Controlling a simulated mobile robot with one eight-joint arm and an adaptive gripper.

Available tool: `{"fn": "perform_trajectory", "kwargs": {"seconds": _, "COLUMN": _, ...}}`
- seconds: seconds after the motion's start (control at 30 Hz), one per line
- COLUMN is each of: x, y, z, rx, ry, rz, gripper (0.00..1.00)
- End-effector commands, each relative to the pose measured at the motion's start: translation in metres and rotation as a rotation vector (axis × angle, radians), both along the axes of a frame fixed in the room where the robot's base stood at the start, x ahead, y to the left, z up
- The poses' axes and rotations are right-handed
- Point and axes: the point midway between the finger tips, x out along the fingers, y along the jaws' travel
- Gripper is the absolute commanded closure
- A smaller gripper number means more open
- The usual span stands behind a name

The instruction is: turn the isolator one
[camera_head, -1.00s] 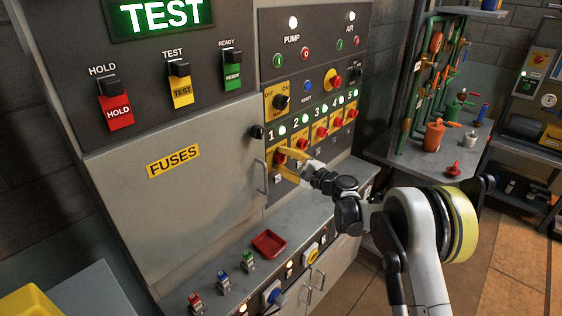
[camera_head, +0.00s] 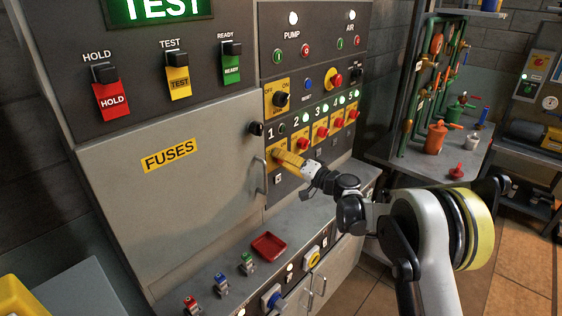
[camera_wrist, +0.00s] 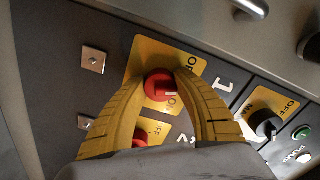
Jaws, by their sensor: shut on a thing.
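Isolator one is a red knob (camera_wrist: 158,87) on a yellow plate, beside the label 1 in the wrist view. My gripper (camera_wrist: 161,73) has its two yellow fingers shut on the knob, one on each side. In the head view my gripper (camera_head: 279,156) reaches the leftmost isolator of the row and hides its knob. The small lamp (camera_head: 282,129) above isolator one is dark.
Other red isolator knobs (camera_head: 303,144) sit close to the right, with green lamps lit above them. A door handle (camera_head: 261,176) of the FUSES cabinet is just left. A ledge with a red tray (camera_head: 268,246) lies below.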

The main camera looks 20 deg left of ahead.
Motion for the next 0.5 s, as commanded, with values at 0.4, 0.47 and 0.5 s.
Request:
{"fn": "perform_trajectory", "kwargs": {"seconds": 0.4, "x": 0.0005, "y": 0.0002, "z": -0.0002, "rx": -0.12, "ry": -0.293, "rz": 0.0, "gripper": 0.95}}
{"fn": "perform_trajectory", "kwargs": {"seconds": 0.47, "x": 0.0006, "y": 0.0002, "z": -0.0002, "rx": -0.132, "ry": -0.322, "rz": 0.0, "gripper": 0.95}}
{"fn": "perform_trajectory", "kwargs": {"seconds": 0.5, "x": 0.0006, "y": 0.0002, "z": -0.0002, "rx": -0.138, "ry": -0.338, "rz": 0.0, "gripper": 0.95}}
